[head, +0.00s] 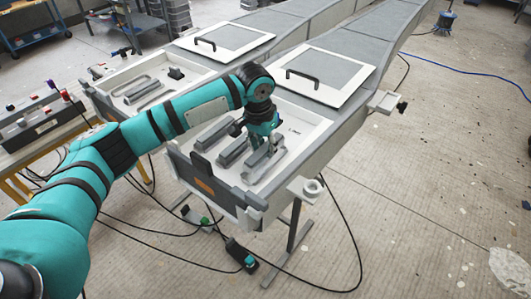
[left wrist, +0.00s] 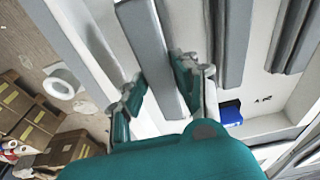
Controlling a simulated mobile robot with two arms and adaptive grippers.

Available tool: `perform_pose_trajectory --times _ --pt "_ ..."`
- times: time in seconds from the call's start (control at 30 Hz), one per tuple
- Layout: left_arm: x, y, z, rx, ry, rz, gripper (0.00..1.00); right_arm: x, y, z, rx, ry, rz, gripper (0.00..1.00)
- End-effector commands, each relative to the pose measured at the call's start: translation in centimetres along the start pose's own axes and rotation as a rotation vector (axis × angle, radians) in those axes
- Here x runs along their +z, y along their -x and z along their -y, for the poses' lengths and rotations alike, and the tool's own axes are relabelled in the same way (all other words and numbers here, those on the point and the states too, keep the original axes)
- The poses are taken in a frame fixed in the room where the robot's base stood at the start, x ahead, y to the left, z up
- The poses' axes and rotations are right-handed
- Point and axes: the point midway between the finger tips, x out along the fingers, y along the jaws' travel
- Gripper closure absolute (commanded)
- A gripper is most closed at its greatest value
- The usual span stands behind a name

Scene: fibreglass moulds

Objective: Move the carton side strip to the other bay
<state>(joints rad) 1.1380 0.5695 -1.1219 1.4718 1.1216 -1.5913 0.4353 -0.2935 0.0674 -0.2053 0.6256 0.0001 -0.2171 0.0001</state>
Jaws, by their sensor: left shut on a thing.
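My left gripper (head: 263,150) reaches down into the near right bay (head: 316,128) of the mould. In the left wrist view its two fingers (left wrist: 160,84) close on the sides of a long flat grey strip (left wrist: 150,45), which I take to be the carton side strip. In the head view the strip (head: 256,166) is partly hidden by the gripper. I cannot tell whether it touches the bay floor. The other bay (head: 116,82) lies to the left, holding grey strips (head: 148,94) and a dark block (head: 176,73). My right gripper is not in view.
More grey strips (head: 233,152) lie left of the gripper in the same bay. Lids with black handles (head: 318,72) (head: 222,38) sit behind both bays. A white ring holder (head: 313,188) sticks out at the near right edge. Cables trail across the floor.

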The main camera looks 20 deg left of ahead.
Motion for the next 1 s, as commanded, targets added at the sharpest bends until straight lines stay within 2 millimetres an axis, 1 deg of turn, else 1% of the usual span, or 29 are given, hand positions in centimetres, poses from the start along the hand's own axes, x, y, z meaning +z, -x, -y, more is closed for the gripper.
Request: perform_pose_trajectory --times 0.03,0.1,0.2,0.33,0.57,0.6,0.7,0.77,0.8,1.0 --pt "0.2 -0.8 0.0 0.000 0.001 0.003 1.00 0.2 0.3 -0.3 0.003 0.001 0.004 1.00" --pt "0.3 -1.9 0.0 -0.001 0.001 0.003 1.00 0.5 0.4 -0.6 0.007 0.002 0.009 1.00" --pt "0.4 -2.6 0.0 -0.001 0.001 -0.001 1.00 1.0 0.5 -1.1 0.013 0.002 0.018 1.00" --pt "0.4 -2.8 0.0 -0.001 0.000 -0.002 1.00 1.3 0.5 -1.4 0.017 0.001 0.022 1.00" --pt "0.4 -2.9 0.0 0.001 0.000 -0.002 1.00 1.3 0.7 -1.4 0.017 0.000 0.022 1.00" --pt "0.4 -3.0 0.0 0.001 0.000 -0.001 0.70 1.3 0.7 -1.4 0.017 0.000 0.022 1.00" --pt "0.4 -3.0 0.0 0.000 0.000 -0.001 0.57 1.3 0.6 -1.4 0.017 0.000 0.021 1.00" --pt "0.5 -3.1 0.0 0.000 0.000 -0.001 0.49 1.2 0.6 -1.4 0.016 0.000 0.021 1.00" --pt "0.5 -3.1 0.0 0.000 0.000 -0.001 0.48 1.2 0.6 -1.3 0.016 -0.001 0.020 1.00" --pt "0.5 -3.1 0.0 0.000 0.000 -0.001 0.48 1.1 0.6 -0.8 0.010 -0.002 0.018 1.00"
